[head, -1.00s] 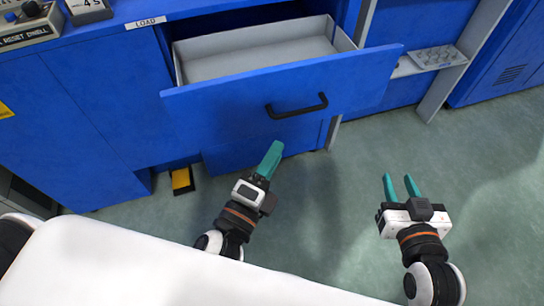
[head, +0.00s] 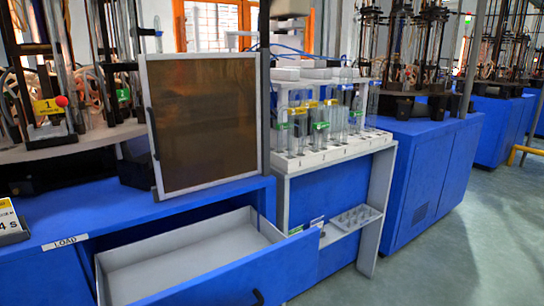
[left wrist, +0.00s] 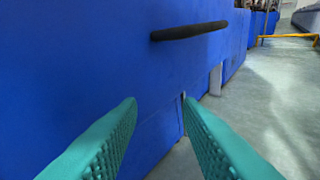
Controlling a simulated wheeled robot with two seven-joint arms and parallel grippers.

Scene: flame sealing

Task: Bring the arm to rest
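My left gripper (left wrist: 159,103) shows in the left wrist view with its two teal fingers apart and nothing between them. It is in front of the blue face of the drawer unit (left wrist: 90,65), apart from the black bar handle (left wrist: 190,31), which is higher in that view. Neither arm shows in the head view now, and my right gripper is in no current view. The blue drawer (head: 215,278) labelled LOAD stands pulled out and its visible inside is empty; its handle (head: 258,297) is partly cut off at the bottom edge.
A framed brown panel (head: 208,122) stands upright above the drawer. To its right, a white rack (head: 335,152) holds several glass tubes, with a small tray (head: 358,217) on a shelf below. Blue machine cabinets (head: 430,180) stand beyond. Green floor (head: 470,250) is open at the right.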

